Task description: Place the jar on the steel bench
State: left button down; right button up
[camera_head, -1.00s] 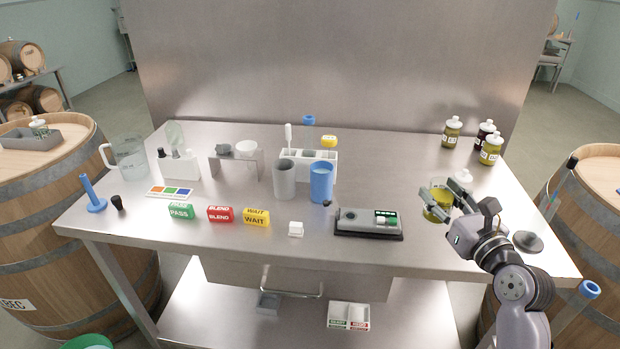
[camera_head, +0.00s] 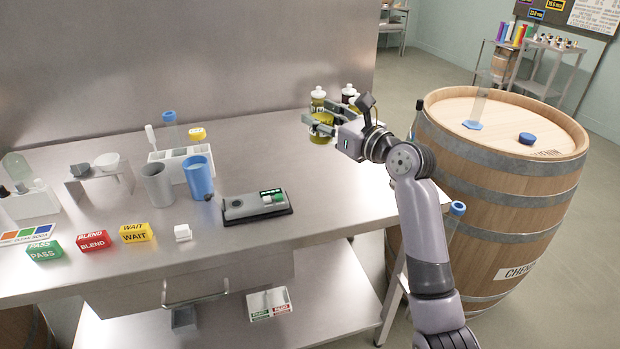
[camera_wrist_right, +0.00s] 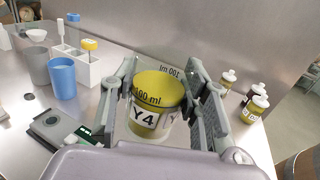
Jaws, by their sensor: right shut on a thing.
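The jar (camera_head: 320,138) is a clear vessel of yellow liquid, labelled Y4 with a 100 ml mark in the right wrist view (camera_wrist_right: 145,119). My right gripper (camera_head: 323,121) is shut on its sides and holds it upright over the right part of the steel bench (camera_head: 325,180). Both fingers flank the jar in the right wrist view (camera_wrist_right: 160,95). I cannot tell exactly how high its base is above the bench. My left gripper is not in view.
Stoppered bottles (camera_wrist_right: 239,128) stand behind right, partly hidden in the head view. A grey device (camera_head: 240,206), blue cup (camera_head: 198,177) and grey cup (camera_head: 157,186) stand left. Bench between device and right edge is clear. A barrel (camera_head: 480,170) stands to the right.

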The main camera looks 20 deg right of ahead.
jog(key=shift+f+b, duration=1.5)
jog(key=shift+f, duration=6.6)
jog(key=o, duration=1.5)
jog(key=shift+f, duration=0.1)
jog(key=shift+c, duration=0.2)
jog(key=v, duration=1.2)
jog(key=shift+s+d, duration=0.1)
